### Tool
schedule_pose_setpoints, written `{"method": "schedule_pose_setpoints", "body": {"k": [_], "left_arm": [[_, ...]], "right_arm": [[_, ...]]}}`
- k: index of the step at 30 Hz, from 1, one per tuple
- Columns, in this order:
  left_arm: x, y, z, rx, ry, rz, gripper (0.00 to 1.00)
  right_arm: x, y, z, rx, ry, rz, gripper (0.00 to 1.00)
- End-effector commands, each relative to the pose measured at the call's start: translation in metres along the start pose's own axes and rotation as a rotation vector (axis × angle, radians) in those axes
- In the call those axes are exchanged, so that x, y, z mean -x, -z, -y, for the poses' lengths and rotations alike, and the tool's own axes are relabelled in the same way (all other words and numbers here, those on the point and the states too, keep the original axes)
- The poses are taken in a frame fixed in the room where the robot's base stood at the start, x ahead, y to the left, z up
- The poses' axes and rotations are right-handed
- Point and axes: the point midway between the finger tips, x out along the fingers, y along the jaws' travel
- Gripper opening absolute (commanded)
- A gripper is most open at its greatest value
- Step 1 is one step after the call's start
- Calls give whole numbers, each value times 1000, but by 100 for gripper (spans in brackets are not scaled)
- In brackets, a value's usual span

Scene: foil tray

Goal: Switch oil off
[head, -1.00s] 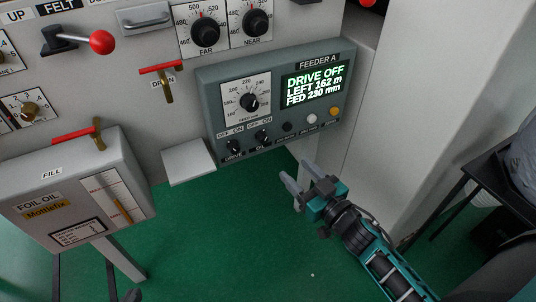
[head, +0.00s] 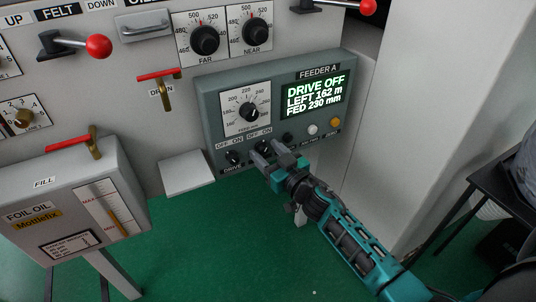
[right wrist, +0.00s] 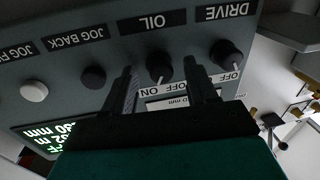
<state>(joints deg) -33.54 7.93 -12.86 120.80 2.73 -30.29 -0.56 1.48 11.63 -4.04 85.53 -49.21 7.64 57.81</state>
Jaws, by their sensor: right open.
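The OIL knob (right wrist: 159,66) is a small black rotary switch on the grey Feeder A panel (head: 212,104), under an OFF/ON label. In the right wrist view, which is upside down, the knob shows between the two fingers of my right gripper (right wrist: 158,78). I cannot tell which label its pale pointer marks. In the head view my right gripper (head: 268,153) is open at the panel's lower edge, and its fingers partly cover the knob (head: 264,146). Whether the fingers touch it is unclear. My left gripper is not in view.
The DRIVE knob (head: 233,157) is close on the left. Black (head: 288,138), white (head: 312,129) and orange buttons sit to the right. The display (head: 312,93) reads DRIVE OFF, LEFT 162 m, FED 230 mm. A pale ledge (head: 187,172) juts out at lower left.

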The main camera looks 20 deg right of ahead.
Motion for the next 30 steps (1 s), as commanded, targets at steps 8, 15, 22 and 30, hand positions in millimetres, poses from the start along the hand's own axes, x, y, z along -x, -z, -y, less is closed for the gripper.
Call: {"method": "schedule_pose_setpoints", "body": {"k": [8, 15, 22, 30], "left_arm": [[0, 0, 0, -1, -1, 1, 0], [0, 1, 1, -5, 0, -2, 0], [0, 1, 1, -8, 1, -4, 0], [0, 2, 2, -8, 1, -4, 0]], "right_arm": [[-1, 0, 0, 1, 0, 0, 55], [0, 0, 0, 1, 0, 0, 32], [0, 0, 0, 1, 0, 0, 10], [0, 0, 0, 10, 1, 2, 1]]}}
